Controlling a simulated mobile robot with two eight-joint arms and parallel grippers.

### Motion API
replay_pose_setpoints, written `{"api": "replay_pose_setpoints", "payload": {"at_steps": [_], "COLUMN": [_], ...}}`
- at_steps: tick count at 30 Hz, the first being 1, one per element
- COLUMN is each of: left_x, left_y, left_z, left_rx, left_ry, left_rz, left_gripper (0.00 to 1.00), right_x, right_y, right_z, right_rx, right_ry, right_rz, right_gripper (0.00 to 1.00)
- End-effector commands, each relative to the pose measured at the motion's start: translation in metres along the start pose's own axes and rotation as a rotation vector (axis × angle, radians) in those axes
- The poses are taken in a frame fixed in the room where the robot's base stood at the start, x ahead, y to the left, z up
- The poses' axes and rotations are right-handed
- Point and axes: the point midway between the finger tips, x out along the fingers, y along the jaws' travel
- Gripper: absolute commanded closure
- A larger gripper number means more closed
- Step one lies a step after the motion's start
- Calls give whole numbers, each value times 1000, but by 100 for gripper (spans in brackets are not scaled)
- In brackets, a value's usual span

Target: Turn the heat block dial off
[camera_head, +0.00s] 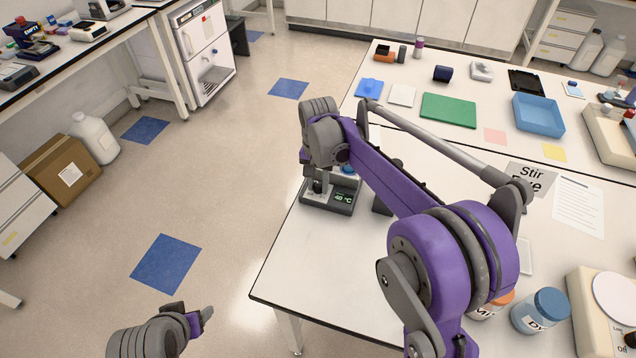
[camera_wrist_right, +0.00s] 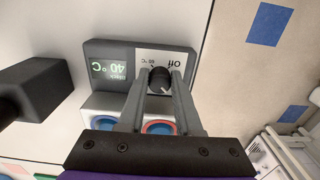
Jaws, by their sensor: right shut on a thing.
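The heat block (camera_head: 341,208) is a small grey unit near the table's left edge. Its display (camera_wrist_right: 108,69) reads 40 °C, upside down in the wrist view. My right gripper (camera_wrist_right: 160,84) is shut on the dial, one finger on each side. The dial's exact pointer setting is hard to read. In the head view my right arm hides part of the block. My left gripper (camera_head: 197,318) is low at the left, over the floor, away from the block; its opening is unclear.
A dark object (camera_wrist_right: 36,89) stands close beside the block. Labelled jars (camera_head: 540,311) and a balance (camera_head: 600,315) stand at the front right. A green mat (camera_head: 448,110) and blue tray (camera_head: 538,115) lie farther back.

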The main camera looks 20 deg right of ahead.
Motion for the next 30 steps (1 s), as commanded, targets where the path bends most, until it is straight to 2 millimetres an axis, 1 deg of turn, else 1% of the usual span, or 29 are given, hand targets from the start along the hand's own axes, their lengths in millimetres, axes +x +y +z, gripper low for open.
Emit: {"api": "replay_pose_setpoints", "payload": {"at_steps": [5,11,30], "left_x": [1,3,11], "left_y": [0,0,0], "left_z": [1,4,14], "left_rx": [0,0,0], "left_ry": [-1,-4,-12], "left_rz": [0,0,0], "left_gripper": [37,37,37], "right_x": [0,0,0], "right_y": [0,1,3], "right_z": [0,0,-1], "right_rx": [-43,-162,-758], "right_ry": [0,-1,0], "right_rz": [0,0,0], "right_gripper": [100,100,100]}}
